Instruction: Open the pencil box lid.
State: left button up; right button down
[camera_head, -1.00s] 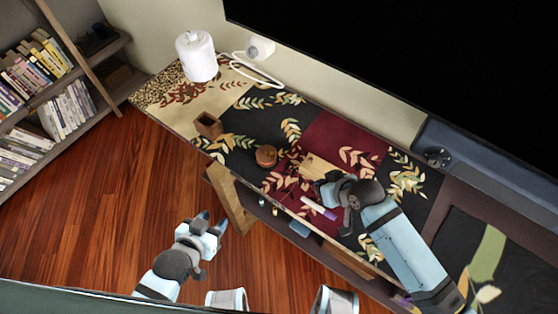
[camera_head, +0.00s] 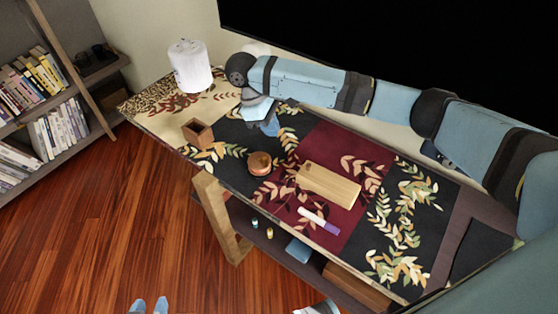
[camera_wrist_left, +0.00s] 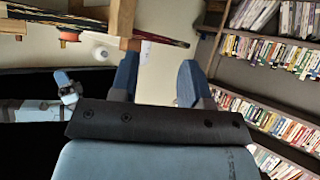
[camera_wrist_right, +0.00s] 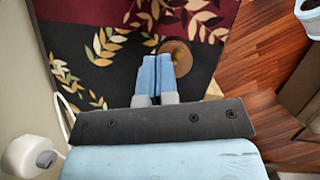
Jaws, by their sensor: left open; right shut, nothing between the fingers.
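The pencil box (camera_head: 328,186) appears to be the long, light wooden box on the dark red part of the patterned cloth. Its top looks flat and closed. My right gripper (camera_head: 268,126) is shut and empty, above the dark cloth to the left of the box and apart from it. In the right wrist view its fingers (camera_wrist_right: 157,65) are pressed together. My left gripper (camera_head: 150,305) is open and empty, low in front of the table at the bottom edge. Its spread fingers show in the left wrist view (camera_wrist_left: 158,80).
A round wooden pot (camera_head: 260,163), a square brown cup (camera_head: 198,135) and a white-and-purple marker (camera_head: 318,219) stand or lie near the box. A white cylinder (camera_head: 190,67) stands at the back left. Bookshelves (camera_head: 50,110) are on the left. The cloth right of the box is clear.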

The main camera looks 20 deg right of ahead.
aim_at(304, 168)
jog(key=b+x, duration=0.2)
jog(key=x, duration=0.8)
jog(key=shift+d+f, duration=0.1)
jog(key=shift+f, duration=0.1)
jog(key=shift+s+d+r, duration=0.2)
jog(key=shift+s+d, duration=0.7)
jog(key=shift+d, duration=0.1)
jog(key=shift+s+d+b, duration=0.3)
jog(key=shift+s+d, duration=0.1)
jog(key=shift+s, duration=0.05)
pick_arm(q)
jog(key=shift+w+d+f, duration=0.2)
jog(key=shift+d+f, duration=0.05)
jog(key=shift+f, duration=0.15)
jog(key=shift+r, duration=0.1)
pick_arm(e)
jog(key=shift+r, duration=0.1)
